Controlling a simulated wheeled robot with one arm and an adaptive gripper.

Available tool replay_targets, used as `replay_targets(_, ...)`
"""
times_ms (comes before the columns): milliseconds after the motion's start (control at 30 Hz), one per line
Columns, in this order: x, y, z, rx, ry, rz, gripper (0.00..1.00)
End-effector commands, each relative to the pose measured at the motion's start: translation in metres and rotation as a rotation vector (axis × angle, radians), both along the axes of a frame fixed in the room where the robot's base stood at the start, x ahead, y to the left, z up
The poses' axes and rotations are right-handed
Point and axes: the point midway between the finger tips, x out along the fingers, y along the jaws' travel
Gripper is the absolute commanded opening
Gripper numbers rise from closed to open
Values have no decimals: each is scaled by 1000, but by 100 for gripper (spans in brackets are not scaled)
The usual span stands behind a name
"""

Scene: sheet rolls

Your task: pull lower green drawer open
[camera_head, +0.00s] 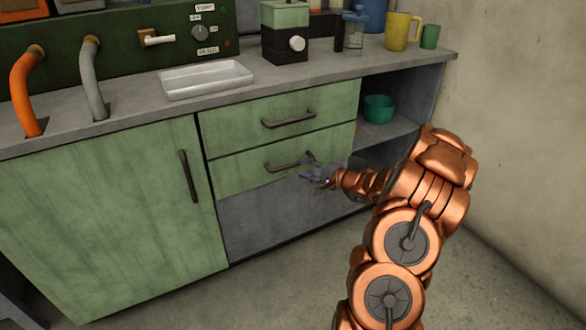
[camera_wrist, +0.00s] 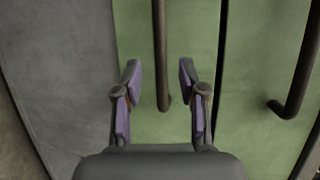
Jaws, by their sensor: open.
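The lower green drawer (camera_head: 240,172) is flush in the cabinet front, with a dark bar handle (camera_head: 288,162) across it. My gripper (camera_head: 312,175) is at the right end of this handle. In the wrist view, my gripper (camera_wrist: 159,72) is open, with purple-padded fingers spread to either side of the handle (camera_wrist: 161,50). The handle's near end lies between the fingers in the picture, with a gap on both sides. I cannot tell how deep the fingers reach around it. The drawer front (camera_wrist: 190,40) shows behind.
The upper drawer (camera_head: 235,125) with its own handle (camera_head: 290,119) is just above. A green cabinet door (camera_head: 110,220) is at left. An open shelf with a green bowl (camera_head: 378,108) is at right. The grey panel (camera_head: 270,215) below is bare.

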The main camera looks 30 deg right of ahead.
Motion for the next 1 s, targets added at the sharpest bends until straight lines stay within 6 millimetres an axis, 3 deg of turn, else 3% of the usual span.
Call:
replay_targets(333,44,14,-9,-4,-1,4,41)
replay_targets(767,52,18,-9,-1,-1,2,41)
replay_targets(1000,52,18,-9,-1,-1,2,16)
